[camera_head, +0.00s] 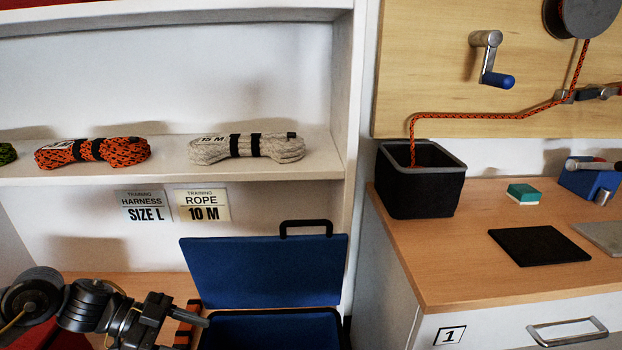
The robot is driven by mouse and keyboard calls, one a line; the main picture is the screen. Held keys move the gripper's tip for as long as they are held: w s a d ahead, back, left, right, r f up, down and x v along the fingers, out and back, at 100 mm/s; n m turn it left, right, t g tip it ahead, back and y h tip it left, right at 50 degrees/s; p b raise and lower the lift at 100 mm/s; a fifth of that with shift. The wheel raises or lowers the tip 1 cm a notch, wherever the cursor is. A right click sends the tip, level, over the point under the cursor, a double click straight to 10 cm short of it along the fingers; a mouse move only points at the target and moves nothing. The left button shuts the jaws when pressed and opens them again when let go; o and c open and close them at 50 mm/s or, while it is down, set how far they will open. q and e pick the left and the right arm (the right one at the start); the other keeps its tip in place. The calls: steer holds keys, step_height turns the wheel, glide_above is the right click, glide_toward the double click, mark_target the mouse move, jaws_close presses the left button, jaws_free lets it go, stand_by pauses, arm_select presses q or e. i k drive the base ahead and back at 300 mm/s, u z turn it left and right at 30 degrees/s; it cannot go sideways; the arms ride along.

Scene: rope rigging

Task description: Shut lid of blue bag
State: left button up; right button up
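The blue bag (270,314) stands at the bottom centre, partly cut off by the lower picture edge. Its blue lid (262,270) is open and stands raised at the back, with a black handle (306,224) on its top edge. The bag's blue inside shows below the lid. My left gripper (182,324) is at the lower left, just left of the bag's front opening and below the lid's left corner. I cannot make out whether its fingers are apart or together. My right gripper is not in view.
A shelf (170,172) above the bag holds an orange rope coil (92,152) and a white rope coil (246,148). To the right, a wooden-topped cabinet (450,270) carries a black bin (420,180) with rope running into it. A red thing (28,334) lies lower left.

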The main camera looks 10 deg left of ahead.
mark_target(282, 271)
steer(key=k, duration=1)
